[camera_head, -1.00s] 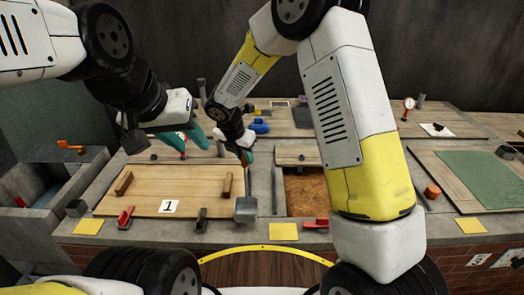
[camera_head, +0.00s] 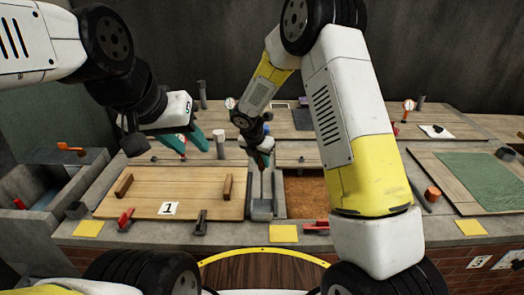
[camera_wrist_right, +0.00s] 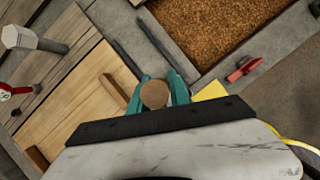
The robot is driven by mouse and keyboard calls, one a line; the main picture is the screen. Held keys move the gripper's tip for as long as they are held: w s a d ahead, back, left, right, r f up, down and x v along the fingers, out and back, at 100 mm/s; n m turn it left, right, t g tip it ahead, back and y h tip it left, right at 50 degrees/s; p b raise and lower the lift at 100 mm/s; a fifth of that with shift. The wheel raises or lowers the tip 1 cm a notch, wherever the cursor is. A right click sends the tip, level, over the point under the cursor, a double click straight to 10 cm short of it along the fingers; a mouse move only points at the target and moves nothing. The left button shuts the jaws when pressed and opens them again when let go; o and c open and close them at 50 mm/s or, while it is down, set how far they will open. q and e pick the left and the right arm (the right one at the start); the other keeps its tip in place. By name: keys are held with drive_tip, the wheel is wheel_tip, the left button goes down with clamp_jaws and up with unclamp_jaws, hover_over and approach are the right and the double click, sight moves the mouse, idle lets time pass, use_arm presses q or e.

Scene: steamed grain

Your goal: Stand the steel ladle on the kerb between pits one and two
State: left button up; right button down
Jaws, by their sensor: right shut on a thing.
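My right gripper (camera_head: 262,161) is shut on the ladle's handle, whose round brown end (camera_wrist_right: 154,94) shows between the teal fingers in the right wrist view. The steel ladle (camera_head: 261,209) hangs upright below it in the head view, its grey cup low over the kerb (camera_head: 278,213) between the lid marked 1 and the open pit. I cannot tell whether the cup touches the kerb. The cup is hidden in the wrist view. My left gripper (camera_head: 187,144) is open and empty above the back of the lid marked 1 (camera_head: 205,190).
The open pit (camera_head: 304,196) with brown grain lies right of the kerb. Red and black clamps (camera_head: 125,219) stand along the front edge, with yellow squares (camera_head: 283,233) beside them. Wooden bars (camera_head: 227,188) sit on the lid. A green cloth (camera_head: 476,180) lies far right.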

drive_tip(key=shift+f, duration=0.1)
drive_tip(key=c, duration=1.2)
unclamp_jaws()
drive_tip(key=v, duration=1.2)
drive_tip(key=s+d+r+m, duration=0.4)
drive_tip(key=d+r+m, duration=0.2)
drive_tip(key=r, duration=0.1)
drive_tip(key=s+d+r+m+y, duration=0.1)
drive_tip(key=s+d+r+m, duration=0.2)
drive_tip(key=s+m, duration=0.4)
drive_tip(key=s+d+r+m+t+y, duration=0.1)
drive_tip(key=s+d+r+m, duration=0.2)
drive_tip(key=s+m, duration=0.5)
drive_tip(key=s+d+r+m+t+y, duration=0.1)
drive_tip(key=s+d+r+m+y, duration=0.1)
drive_tip(key=s+m, duration=0.5)
drive_tip(key=shift+s+d+r+m, duration=0.25)
drive_tip(key=shift+d+r+m, duration=0.3)
drive_tip(key=shift+d+m, duration=0.6)
